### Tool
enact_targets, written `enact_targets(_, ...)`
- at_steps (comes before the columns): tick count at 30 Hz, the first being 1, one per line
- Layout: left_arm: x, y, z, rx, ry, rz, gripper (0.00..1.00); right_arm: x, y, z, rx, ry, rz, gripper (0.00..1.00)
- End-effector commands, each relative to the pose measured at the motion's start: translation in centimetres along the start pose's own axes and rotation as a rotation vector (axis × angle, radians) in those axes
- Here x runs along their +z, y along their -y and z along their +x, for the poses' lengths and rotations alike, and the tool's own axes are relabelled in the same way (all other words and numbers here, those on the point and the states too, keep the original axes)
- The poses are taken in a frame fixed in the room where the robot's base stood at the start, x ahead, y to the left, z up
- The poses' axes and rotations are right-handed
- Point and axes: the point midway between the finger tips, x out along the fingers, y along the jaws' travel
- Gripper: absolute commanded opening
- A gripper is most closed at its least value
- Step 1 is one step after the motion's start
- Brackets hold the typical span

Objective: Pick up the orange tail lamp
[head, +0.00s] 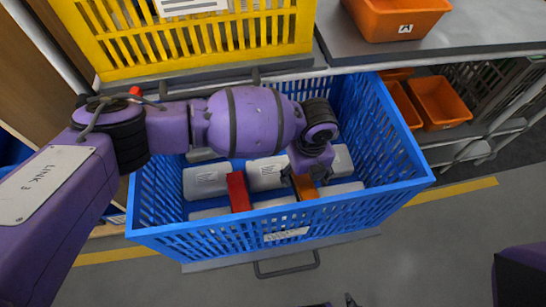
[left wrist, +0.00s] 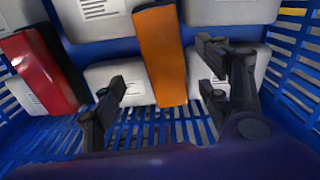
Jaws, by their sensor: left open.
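The orange tail lamp (head: 305,191) stands among grey-white packages inside the blue crate (head: 160,236), partly hidden by my left gripper (head: 306,180) in the head view. In the left wrist view the orange lamp (left wrist: 160,55) is a long upright bar between the two spread fingers of my left gripper (left wrist: 163,86). One finger is on each side of it, with visible gaps. The gripper is open and holds nothing. Small dark tips at the bottom edge of the head view may be my right gripper (head: 338,302); its state is unclear.
A red lamp (head: 238,191) stands left of the orange one, also in the left wrist view (left wrist: 40,72). Several white packages (head: 207,180) surround them. A yellow crate (head: 190,45) is behind; an orange bin (head: 398,18) sits on the grey worktop (head: 450,38). The crate's slatted walls are close.

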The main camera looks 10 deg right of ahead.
Motion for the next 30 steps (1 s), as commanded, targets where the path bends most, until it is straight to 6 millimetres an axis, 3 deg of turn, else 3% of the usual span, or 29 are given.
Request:
enact_targets(10, 0.0, 0.7, 4.9, 0.0, -0.001, 0.001, 0.69, 1.0, -0.1, 1.2, -0.001, 0.011, -0.007, 0.0)
enact_targets(20, 0.1, 0.7, 5.6, -0.001, 0.001, 0.0, 0.69, 1.0, -0.2, 1.4, -0.001, 0.01, -0.011, 0.0)
enact_targets(30, 0.1, 0.7, 5.6, 0.0, 0.0, 0.0, 0.25, 0.9, -0.1, 1.4, -0.002, 0.009, -0.012, 0.0)
